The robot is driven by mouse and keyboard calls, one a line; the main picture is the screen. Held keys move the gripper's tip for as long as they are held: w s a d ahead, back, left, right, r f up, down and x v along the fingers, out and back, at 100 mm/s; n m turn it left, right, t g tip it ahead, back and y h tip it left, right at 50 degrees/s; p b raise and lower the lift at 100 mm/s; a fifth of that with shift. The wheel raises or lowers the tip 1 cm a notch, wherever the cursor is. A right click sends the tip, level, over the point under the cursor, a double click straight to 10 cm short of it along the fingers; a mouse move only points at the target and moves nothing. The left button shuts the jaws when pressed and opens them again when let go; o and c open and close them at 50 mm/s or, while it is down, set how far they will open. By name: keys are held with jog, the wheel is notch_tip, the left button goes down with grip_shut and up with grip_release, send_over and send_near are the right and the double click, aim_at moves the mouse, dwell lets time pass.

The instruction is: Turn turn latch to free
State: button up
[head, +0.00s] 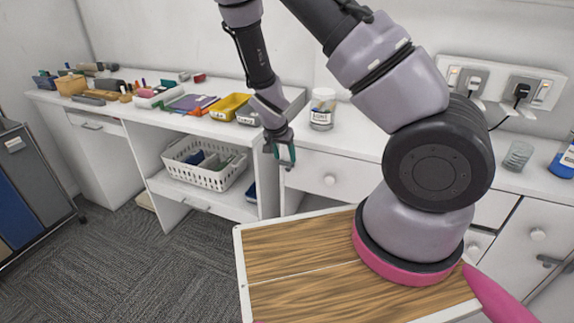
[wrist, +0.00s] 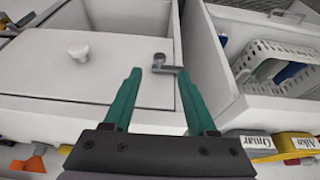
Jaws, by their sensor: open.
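A small grey turn latch (wrist: 168,65) shows in the wrist view at the edge of a white front panel (wrist: 110,85) with a white knob (wrist: 78,51). Its short arm reaches sideways toward the tip of the right finger. My gripper (wrist: 159,73) is open, with its green fingers on either side of the latch in the picture. I cannot tell whether a finger touches it. In the head view my gripper (head: 281,153) hangs at the counter's front edge, beside the knobbed panel (head: 340,176). The latch cannot be made out there.
An open shelf beside the panel holds a white basket (head: 206,163). A yellow tray (head: 230,107), a labelled jar (head: 322,109) and several small things crowd the counter (head: 205,125). A wood-topped surface (head: 300,270) lies below my arm.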

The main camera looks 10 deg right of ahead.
aim_at(288, 167)
jog(key=x, duration=0.6)
grip_shut()
